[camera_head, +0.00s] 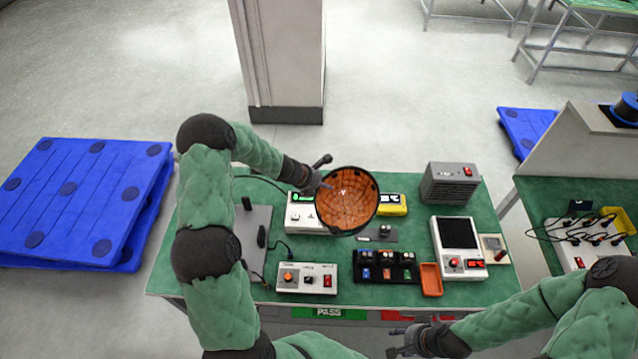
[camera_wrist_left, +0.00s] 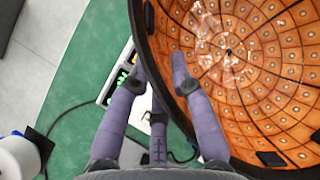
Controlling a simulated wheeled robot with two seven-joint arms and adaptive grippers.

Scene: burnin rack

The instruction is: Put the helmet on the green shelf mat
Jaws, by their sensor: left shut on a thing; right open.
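The helmet shows its orange, cell-patterned inside (camera_head: 347,199) and dark rim in the head view. It is held tilted above the green bench, its opening facing up toward the camera. My left gripper (camera_head: 322,184) is shut on the helmet's rim at its left side. In the left wrist view the fingers (camera_wrist_left: 165,75) straddle the rim, and the orange inside (camera_wrist_left: 240,60) fills the right side. My right gripper (camera_head: 400,345) is open and empty, in front of the bench's front edge. I cannot make out a green shelf mat for certain.
The green bench (camera_head: 215,287) carries a switch box (camera_head: 307,279), a black tray (camera_head: 385,278), an orange bin (camera_head: 431,279), a meter (camera_head: 459,247), a grey heater-like box (camera_head: 449,183) and a yellow device (camera_head: 391,204). Blue pallets (camera_head: 80,200) lie left; a pillar (camera_head: 283,60) stands behind.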

